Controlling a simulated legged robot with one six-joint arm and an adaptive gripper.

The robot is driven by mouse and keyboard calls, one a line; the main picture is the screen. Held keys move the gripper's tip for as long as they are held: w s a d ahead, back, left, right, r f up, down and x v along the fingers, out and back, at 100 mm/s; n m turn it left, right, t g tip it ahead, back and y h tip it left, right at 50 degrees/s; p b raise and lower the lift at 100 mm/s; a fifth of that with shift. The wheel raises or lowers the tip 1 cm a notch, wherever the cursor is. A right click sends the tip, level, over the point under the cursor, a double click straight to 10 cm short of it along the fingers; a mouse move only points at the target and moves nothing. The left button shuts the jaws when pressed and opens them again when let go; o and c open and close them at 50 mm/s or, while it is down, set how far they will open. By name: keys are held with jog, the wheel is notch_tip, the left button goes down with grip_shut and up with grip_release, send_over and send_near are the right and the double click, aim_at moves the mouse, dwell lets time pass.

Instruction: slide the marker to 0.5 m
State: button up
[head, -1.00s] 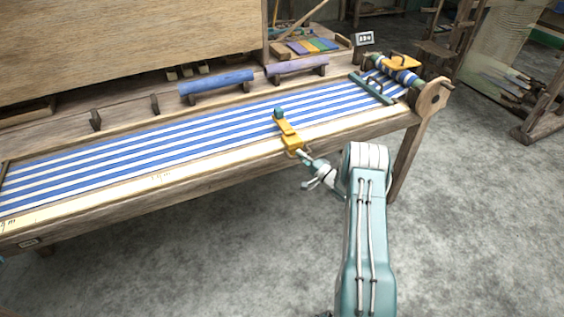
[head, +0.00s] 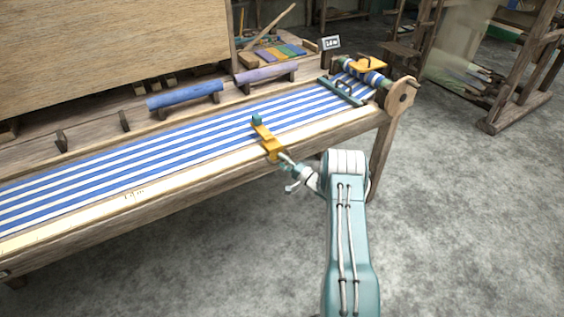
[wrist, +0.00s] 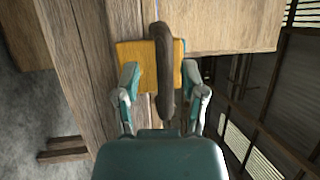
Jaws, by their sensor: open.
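The marker (head: 270,143) is an orange-yellow slider with a teal block at its far end. It sits across the pale measuring strip on the loom's front edge and reaches over the striped cloth. In the head view my gripper (head: 290,168) is at the marker's near end. In the wrist view the marker's yellow plate (wrist: 130,60) carries a dark brown upright handle (wrist: 163,60). My gripper's open fingers (wrist: 162,85) stand on either side of this handle, with gaps visible. The strip has a printed metre figure (head: 134,193) left of the marker, too small to read surely.
Blue-and-white striped cloth (head: 120,172) covers the loom bed. A blue roll (head: 185,95) and a purple roll (head: 266,74) lie behind it. A teal bar (head: 341,91) crosses the cloth near the right-hand wheel (head: 401,96). A small sign (head: 331,43) stands behind. Floor in front is clear.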

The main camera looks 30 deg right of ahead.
jog(key=v, duration=1.2)
jog(key=shift+f, duration=0.15)
